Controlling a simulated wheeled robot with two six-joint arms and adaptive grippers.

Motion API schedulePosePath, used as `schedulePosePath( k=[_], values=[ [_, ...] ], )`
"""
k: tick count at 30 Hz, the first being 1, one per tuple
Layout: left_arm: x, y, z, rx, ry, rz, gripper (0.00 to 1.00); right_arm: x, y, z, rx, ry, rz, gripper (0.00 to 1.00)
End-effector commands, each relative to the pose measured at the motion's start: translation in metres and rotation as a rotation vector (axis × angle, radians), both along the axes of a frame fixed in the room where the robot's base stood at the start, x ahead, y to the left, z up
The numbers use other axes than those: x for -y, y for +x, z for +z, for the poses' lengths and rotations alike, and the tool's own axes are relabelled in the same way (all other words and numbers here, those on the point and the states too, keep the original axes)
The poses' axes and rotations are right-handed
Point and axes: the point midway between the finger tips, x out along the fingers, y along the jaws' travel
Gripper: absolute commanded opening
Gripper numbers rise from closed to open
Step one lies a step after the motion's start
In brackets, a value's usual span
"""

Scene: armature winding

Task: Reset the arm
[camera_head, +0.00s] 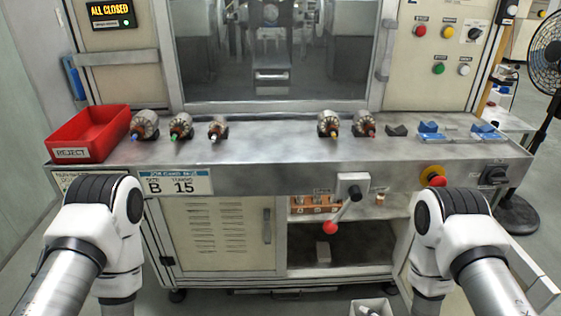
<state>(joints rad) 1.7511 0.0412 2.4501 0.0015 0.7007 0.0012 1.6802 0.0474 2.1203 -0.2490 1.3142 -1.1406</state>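My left arm (95,225) comes in from the lower left, bends at a black and white joint in front of the bench, and runs down out of the picture. My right arm (450,230) does the same at the lower right. Both grippers are outside the picture, so their fingers and anything in them are hidden. Both visible joints are near the bench's front side and look empty of any object.
A steel bench (270,150) carries a red reject bin (88,150), several armatures (180,125) and blue holders (430,130). A red-knobbed lever (346,200) and a red stop button (436,178) sit on its front. A fan (546,60) stands at right.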

Motion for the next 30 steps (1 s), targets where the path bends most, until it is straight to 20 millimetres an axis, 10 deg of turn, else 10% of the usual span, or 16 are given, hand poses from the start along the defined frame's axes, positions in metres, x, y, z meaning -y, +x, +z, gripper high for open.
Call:
schedulePosePath(
  k=[4,14,30],
  values=[
    [0.0,-0.001,0.06,-0.001,0.0,-0.002,0.93,0.013,-0.06,0.053,-0.293,0.118,-0.237,0.37],
    [0.0,-0.001,0.058,-0.002,-0.001,-0.004,0.93,0.035,-0.218,0.046,-0.852,0.294,-1.0,0.37],
    [0.0,-0.001,0.058,-0.002,-0.001,-0.004,0.93,0.036,-0.23,0.045,-0.894,0.36,-1.21,0.37]
  ],
)
